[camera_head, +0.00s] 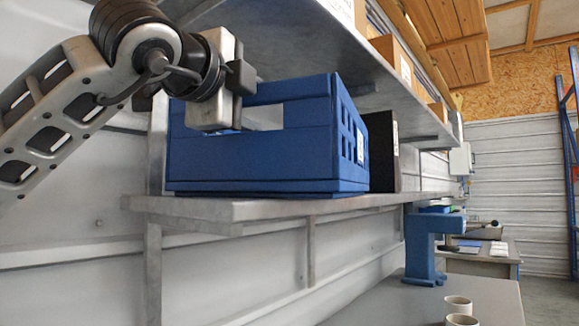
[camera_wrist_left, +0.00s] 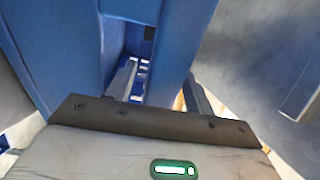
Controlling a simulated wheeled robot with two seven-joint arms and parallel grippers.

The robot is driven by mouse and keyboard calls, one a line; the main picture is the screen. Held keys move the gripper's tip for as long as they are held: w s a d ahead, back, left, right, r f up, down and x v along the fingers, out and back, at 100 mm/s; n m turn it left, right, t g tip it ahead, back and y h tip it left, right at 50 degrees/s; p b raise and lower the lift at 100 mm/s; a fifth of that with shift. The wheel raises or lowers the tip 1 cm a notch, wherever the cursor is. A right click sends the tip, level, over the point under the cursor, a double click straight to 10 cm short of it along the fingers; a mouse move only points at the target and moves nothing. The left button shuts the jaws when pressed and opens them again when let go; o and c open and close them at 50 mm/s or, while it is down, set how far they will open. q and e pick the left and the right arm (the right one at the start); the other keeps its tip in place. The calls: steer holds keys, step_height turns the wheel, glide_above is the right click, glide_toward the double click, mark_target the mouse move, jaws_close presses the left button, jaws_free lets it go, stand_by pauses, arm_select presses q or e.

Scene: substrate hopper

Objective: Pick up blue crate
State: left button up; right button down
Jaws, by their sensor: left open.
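A blue crate (camera_head: 250,155) sits on the grey middle shelf (camera_head: 270,208), with a handle opening in the side facing me. My left gripper (camera_head: 250,98) is at that opening, at the crate's upper edge. In the left wrist view the open left gripper (camera_wrist_left: 161,85) has its two fingers apart, with part of the blue crate (camera_wrist_left: 165,65) between them. One finger shows against a recess in the crate, the other along its outer side. I cannot tell whether they touch it. The right gripper is not in view.
An upper shelf (camera_head: 310,45) with cardboard boxes (camera_head: 395,55) hangs close above the crate. A dark panel-like object (camera_head: 384,160) stands just behind it. Below right, a bench holds a blue press-like device (camera_head: 424,245) and two cups (camera_head: 458,305).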

arm_select(q)
steer(key=shift+w, duration=0.2)
jaws_close()
steer(key=shift+s+r, duration=0.1)
steer(key=shift+r, duration=0.05)
steer(key=shift+r, duration=0.15)
